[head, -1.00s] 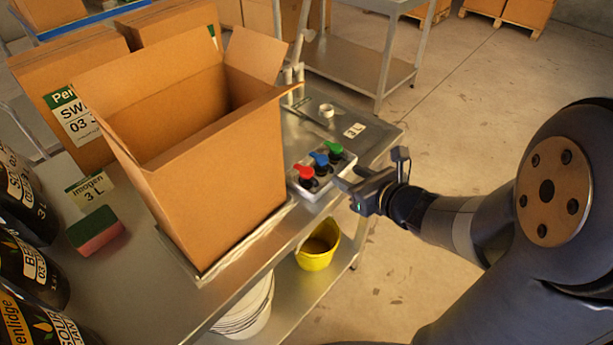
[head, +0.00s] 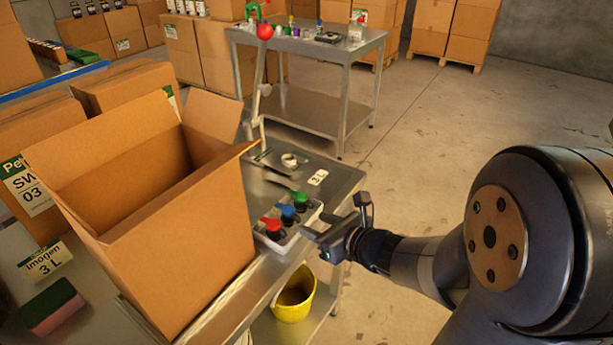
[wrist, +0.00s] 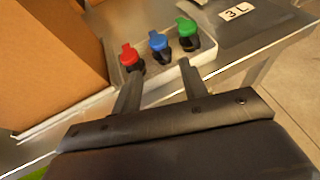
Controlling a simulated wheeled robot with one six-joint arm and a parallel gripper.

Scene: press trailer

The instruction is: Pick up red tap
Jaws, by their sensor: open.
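The red tap (head: 271,225) is a red-handled piece with a black body. It stands in a pale tray (head: 268,241) beside a blue tap (head: 288,212) and a green tap (head: 300,199), at the table edge right of the big box. The wrist view shows the red tap (wrist: 130,56) left of the blue tap (wrist: 158,42) and green tap (wrist: 187,30). My gripper (head: 333,220) is open and empty, just right of the tray. In the wrist view its fingers (wrist: 160,80) point at the tray, the left one nearest the red tap.
A large open cardboard box (head: 180,245) stands close left of the tray. A label reading 3 L (head: 318,178) and a tape roll (head: 289,160) lie behind it. A yellow bucket (head: 294,300) is below. Floor to the right is clear.

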